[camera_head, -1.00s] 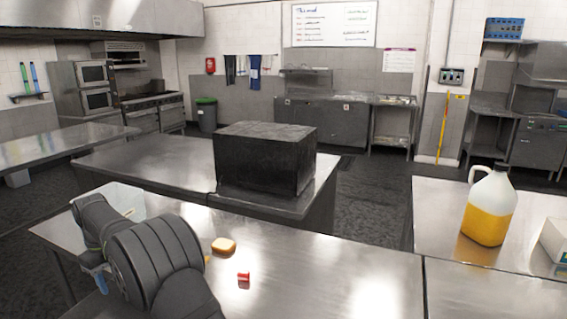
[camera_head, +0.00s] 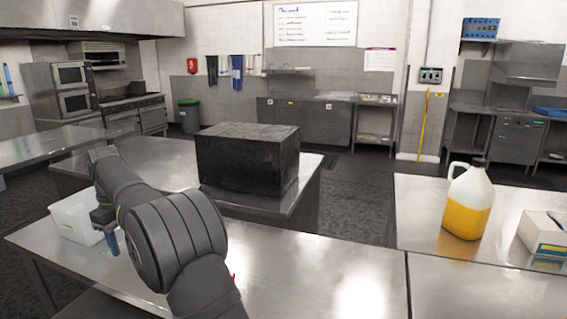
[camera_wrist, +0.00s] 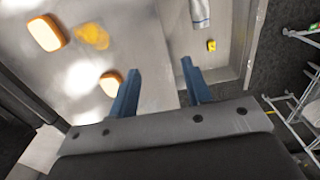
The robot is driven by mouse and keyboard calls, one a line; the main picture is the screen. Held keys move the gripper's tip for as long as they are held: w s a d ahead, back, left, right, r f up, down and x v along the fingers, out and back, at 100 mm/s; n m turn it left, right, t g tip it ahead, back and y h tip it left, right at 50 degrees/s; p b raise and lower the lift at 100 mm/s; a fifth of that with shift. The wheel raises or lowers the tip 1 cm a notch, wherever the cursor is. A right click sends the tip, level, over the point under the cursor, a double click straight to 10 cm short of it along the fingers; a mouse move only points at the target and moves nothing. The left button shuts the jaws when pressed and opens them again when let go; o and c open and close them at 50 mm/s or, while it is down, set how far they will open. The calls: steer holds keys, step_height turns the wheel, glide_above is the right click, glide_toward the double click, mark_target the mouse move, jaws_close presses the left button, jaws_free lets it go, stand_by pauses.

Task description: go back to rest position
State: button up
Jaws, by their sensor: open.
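My gripper (camera_head: 108,235) is at the left of the head view, beside a white plastic bin (camera_head: 72,222) on the near steel table (camera_head: 300,265). Its wrist points down, and part of the bin is hidden behind it. In the wrist view my gripper (camera_wrist: 160,70) shows two blue fingers, spread apart with nothing between them. Two orange-edged, pale sponge-like pieces (camera_wrist: 46,33) and (camera_wrist: 110,83) show on a metal surface there, clear of the fingers. A yellow patch (camera_wrist: 92,37) lies near them.
A large black box (camera_head: 247,160) stands on the table behind my arm. A jug of yellow liquid (camera_head: 467,205) and a small white box (camera_head: 545,232) stand on the right table. The near table's middle is clear. A red sliver (camera_head: 233,277) shows beside my arm.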

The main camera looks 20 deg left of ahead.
steer(key=shift+w+d+r, duration=0.1)
steer(key=shift+w+d, duration=0.7)
steer(key=shift+d, duration=0.2)
steer(key=shift+w+d+r, duration=0.1)
steer(key=shift+w+d, duration=0.7)
steer(key=shift+d, duration=0.15)
